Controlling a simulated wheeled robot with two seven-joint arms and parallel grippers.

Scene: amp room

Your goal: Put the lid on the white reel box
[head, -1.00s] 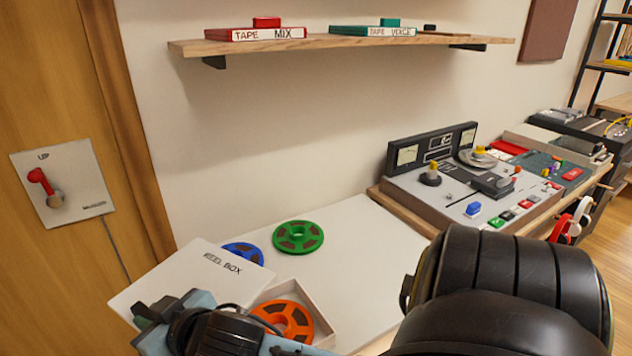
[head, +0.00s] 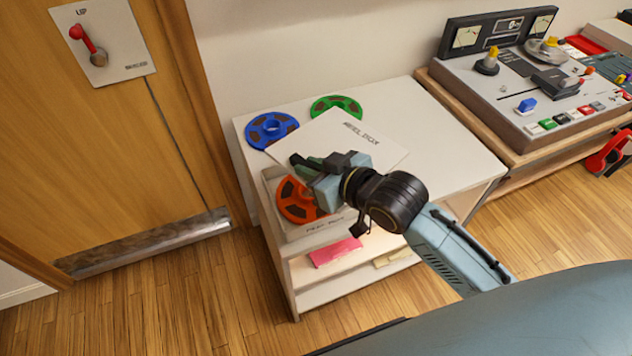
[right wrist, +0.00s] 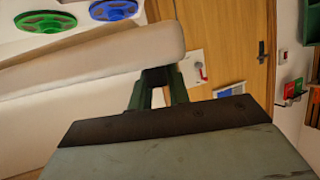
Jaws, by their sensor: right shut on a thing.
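The white lid (head: 345,138), lettered on top, is held by its near-left edge in my right gripper (head: 306,166). It hangs above the cabinet top, behind and to the right of the open box, in the head view. The white reel box (head: 310,230) stands at the cabinet's front left corner with an orange reel (head: 293,200) inside. My gripper and wrist hide part of the box. In the right wrist view the lid (right wrist: 95,65) is a pale slab at the green fingers (right wrist: 158,88). My left gripper is out of view.
A blue reel (head: 271,128) and a green reel (head: 337,104) lie behind on the white cabinet top (head: 435,140). The cabinet's right part is clear. A tape machine (head: 530,90) stands at the right. A pink item (head: 335,251) lies on the shelf below.

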